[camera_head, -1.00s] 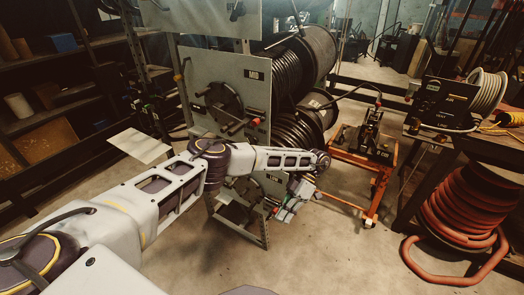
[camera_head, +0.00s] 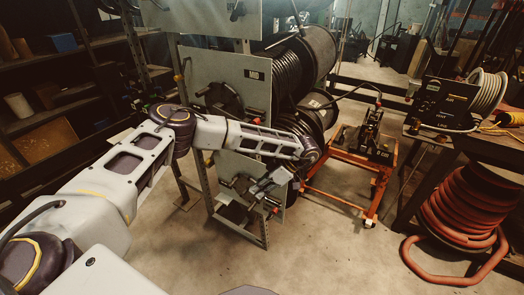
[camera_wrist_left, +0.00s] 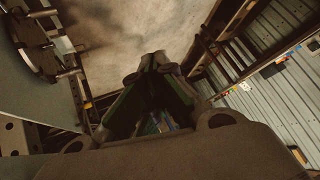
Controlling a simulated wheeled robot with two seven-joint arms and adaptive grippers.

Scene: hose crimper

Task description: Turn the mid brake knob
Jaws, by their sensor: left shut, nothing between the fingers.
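The reel rack holds stacked black hose reels, and its grey mid panel (camera_head: 228,68) carries a dark round hub (camera_head: 222,97). A small reddish knob (camera_head: 178,78) sits at this panel's left edge, and small red-tipped parts show near its lower right. I cannot tell for sure which is the mid brake knob. My left forearm covers the panel's lower part. My left gripper (camera_head: 257,189) is shut and empty, below the mid panel and in front of the lower one. In the left wrist view its closed fingers (camera_wrist_left: 152,62) point towards the floor. My right gripper is not in view.
An orange wheeled cart (camera_head: 345,185) stands right of the rack. A red hose coil (camera_head: 462,210) lies by the workbench (camera_head: 490,145) at the right. Shelves (camera_head: 45,90) stand at the left. The floor in front of the rack is clear.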

